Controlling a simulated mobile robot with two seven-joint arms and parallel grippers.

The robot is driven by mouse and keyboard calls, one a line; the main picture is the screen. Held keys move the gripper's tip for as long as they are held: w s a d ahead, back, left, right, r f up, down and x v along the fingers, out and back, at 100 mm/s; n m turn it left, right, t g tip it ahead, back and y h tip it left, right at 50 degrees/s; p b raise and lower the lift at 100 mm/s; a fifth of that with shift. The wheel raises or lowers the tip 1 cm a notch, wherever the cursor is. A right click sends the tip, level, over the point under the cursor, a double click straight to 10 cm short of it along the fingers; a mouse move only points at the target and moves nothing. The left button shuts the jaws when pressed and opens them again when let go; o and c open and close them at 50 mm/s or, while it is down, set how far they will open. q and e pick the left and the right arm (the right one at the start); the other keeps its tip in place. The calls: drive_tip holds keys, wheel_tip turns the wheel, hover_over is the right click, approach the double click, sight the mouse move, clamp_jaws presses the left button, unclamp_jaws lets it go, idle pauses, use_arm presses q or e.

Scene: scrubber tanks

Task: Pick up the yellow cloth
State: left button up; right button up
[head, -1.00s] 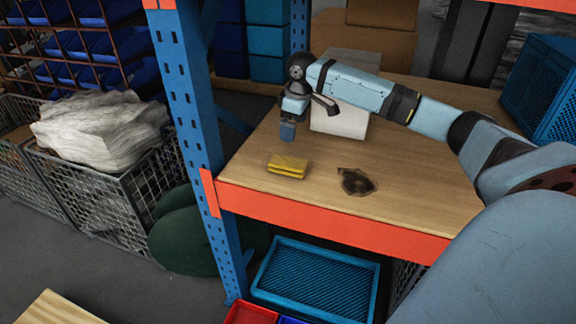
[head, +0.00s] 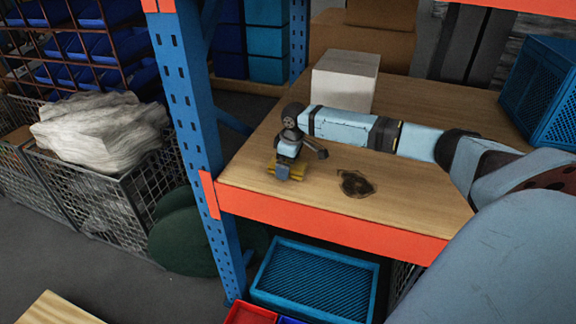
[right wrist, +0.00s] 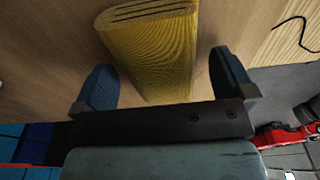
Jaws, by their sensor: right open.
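The yellow cloth (head: 273,167) is a folded block lying on the wooden shelf top near its left front corner. In the head view my right gripper (head: 283,174) is over it and hides most of it. In the right wrist view the cloth (right wrist: 155,50) runs between the two blue fingers of my right gripper (right wrist: 165,82). The fingers are apart, one on each side, with a gap showing to the cloth on both sides. My left gripper is not in view.
A dark stain-like patch (head: 355,184) lies right of the cloth. A white box (head: 345,80) and a blue crate (head: 545,95) stand farther back on the shelf (head: 420,195). A blue rack upright (head: 190,100) stands close on the left. An orange beam (head: 330,224) edges the front.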

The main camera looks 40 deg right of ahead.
drive_tip(key=shift+f, duration=0.3)
drive_tip(key=c, duration=0.9)
drive_tip(key=shift+r, duration=0.15)
wheel_tip(320, 180, up, 20)
drive_tip(key=shift+f, duration=0.1)
drive_tip(key=shift+o, duration=0.3)
